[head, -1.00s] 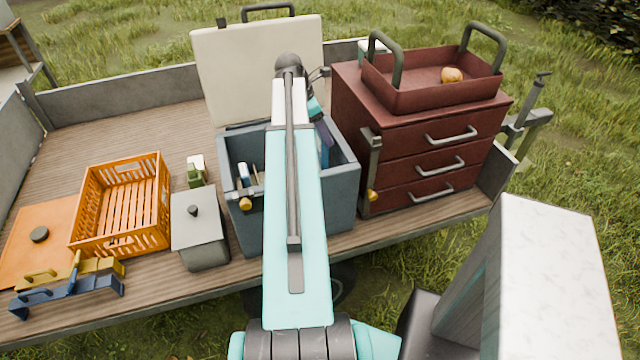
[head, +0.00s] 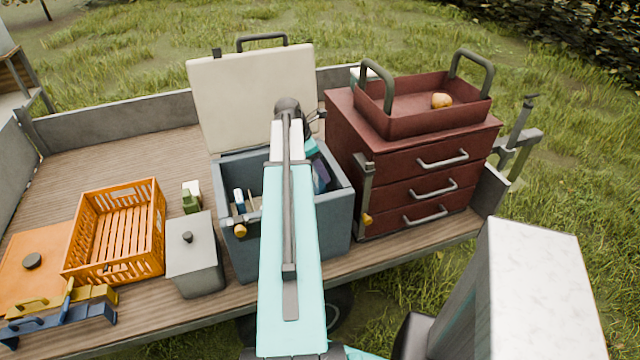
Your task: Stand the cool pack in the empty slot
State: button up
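The grey-blue cool box (head: 340,230) stands open on the trailer bed, its cream lid (head: 250,95) raised behind it. My arm crosses in front of the box and hides much of its inside, including any empty slot. A teal part of my wrist shows at the box's right side. Just below it is a dark blue shape (head: 320,176); I cannot tell whether it is the cool pack or part of my gripper. My fingertips are hidden, so their opening and any hold cannot be seen. A white and blue item (head: 239,199) stands inside the box at left.
A dark red drawer cabinet (head: 410,180) stands close right of the box, with a handled tray (head: 425,118) holding a pear (head: 441,101) on top. Left are a grey lidded container (head: 194,262), an orange crate (head: 155,240) and a small green item (head: 191,202). The bed behind the crate is clear.

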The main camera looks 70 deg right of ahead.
jog(key=shift+f, duration=1.3)
jog(key=shift+f+p, duration=0.1)
jog(key=shift+p, duration=0.2)
jog(key=shift+f+p, duration=0.5)
jog(key=shift+f, duration=1.4)
jog(key=o, duration=1.9)
jog(key=shift+c, duration=0.2)
jog(key=shift+r, duration=0.2)
jog(key=b+v, duration=0.2)
jog(key=v, duration=1)
jog(key=shift+b, duration=0.35)
jog(key=shift+s, duration=0.15)
